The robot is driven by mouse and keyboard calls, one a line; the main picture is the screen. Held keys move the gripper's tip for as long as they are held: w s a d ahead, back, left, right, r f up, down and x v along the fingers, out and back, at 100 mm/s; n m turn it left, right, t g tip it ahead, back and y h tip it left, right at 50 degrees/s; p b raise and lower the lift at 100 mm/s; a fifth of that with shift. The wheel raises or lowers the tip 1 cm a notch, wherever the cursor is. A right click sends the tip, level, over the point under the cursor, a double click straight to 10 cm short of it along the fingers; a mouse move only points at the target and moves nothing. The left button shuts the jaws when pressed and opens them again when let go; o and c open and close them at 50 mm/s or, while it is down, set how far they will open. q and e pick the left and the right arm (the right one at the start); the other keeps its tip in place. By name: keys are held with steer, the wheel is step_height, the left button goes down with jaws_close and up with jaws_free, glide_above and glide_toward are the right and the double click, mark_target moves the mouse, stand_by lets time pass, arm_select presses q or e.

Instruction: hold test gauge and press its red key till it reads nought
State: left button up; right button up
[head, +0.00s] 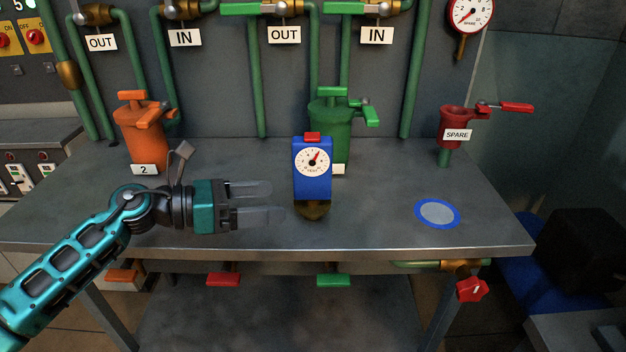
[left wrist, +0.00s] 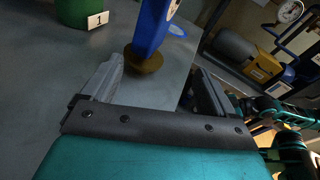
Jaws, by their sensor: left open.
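The test gauge (head: 312,182) is a blue upright body with a white round dial and a red key (head: 312,136) on top. It stands on a brass-coloured foot on the grey bench. Its red needle points to the upper right of the dial. My left gripper (head: 258,200) is open and empty, just left of the gauge, its fingers pointing at it without touching. In the left wrist view the gauge's blue body (left wrist: 151,28) shows ahead of the spread fingers (left wrist: 158,85); its top is cut off. My right gripper is not in the head view.
An orange pot (head: 140,135) stands at the bench's left, a green pot (head: 335,130) behind the gauge, a red spare funnel (head: 455,125) at the back right. A blue-ringed disc (head: 458,214) lies at right. Bench (head: 380,225) between gauge and disc is clear. Valve handles hang below the front edge.

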mark_target(306, 201)
arm_select(q)
steer(key=shift+w+a+f+m+g+y, duration=0.2)
steer(key=shift+w+a+m+y, duration=0.1)
steer(key=shift+w+a+m, duration=0.25)
steer(key=shift+w+a+f+m+g+y, duration=0.1)
steer(key=shift+w+a+m+g+y, duration=0.15)
steer(key=shift+m, duration=0.4)
steer(key=b+x, duration=0.1)
steer(key=x, duration=0.7)
steer(key=shift+w+d+f, duration=0.1)
steer(key=shift+w+f, duration=0.05)
steer(key=shift+b+x, duration=0.35)
steer(key=shift+x, duration=0.4)
steer(key=shift+c, duration=0.4)
